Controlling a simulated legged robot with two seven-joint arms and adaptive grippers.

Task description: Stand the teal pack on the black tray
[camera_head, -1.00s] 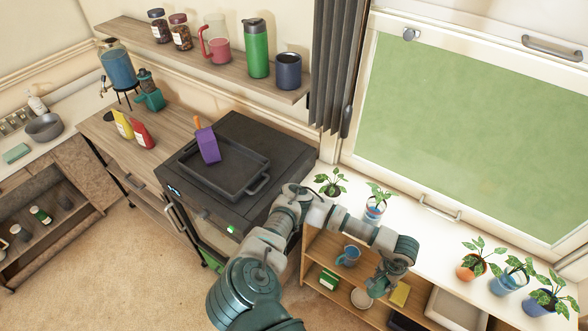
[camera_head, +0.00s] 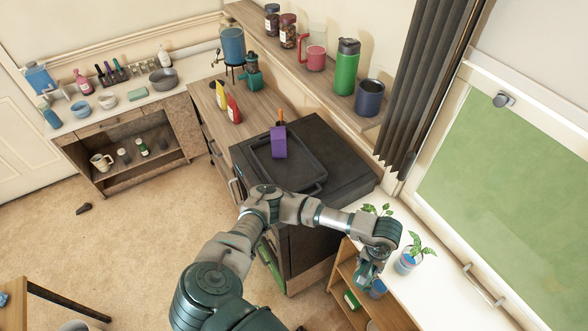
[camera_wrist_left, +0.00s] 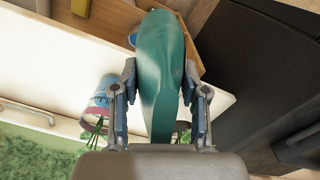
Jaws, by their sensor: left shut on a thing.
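The teal pack (camera_wrist_left: 162,75) is between the fingers of my left gripper (camera_wrist_left: 160,110) in the left wrist view. The gripper is shut on it. In the head view my left gripper (camera_head: 368,275) hangs in front of the white counter's near end, to the right of and apart from the black tray; the pack is hard to make out there. The black tray (camera_head: 292,179) lies on the black appliance. A purple box (camera_head: 279,145) with an orange part at its top stands at the tray's far side. My right gripper is not in view.
The black appliance (camera_head: 345,172) has free top around the tray. A wall shelf (camera_head: 300,75) with jars, mugs and a green bottle (camera_head: 346,68) runs above and behind it. Potted plants (camera_head: 408,262) stand on the white counter. Yellow and red bottles (camera_head: 234,109) stand left of the appliance.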

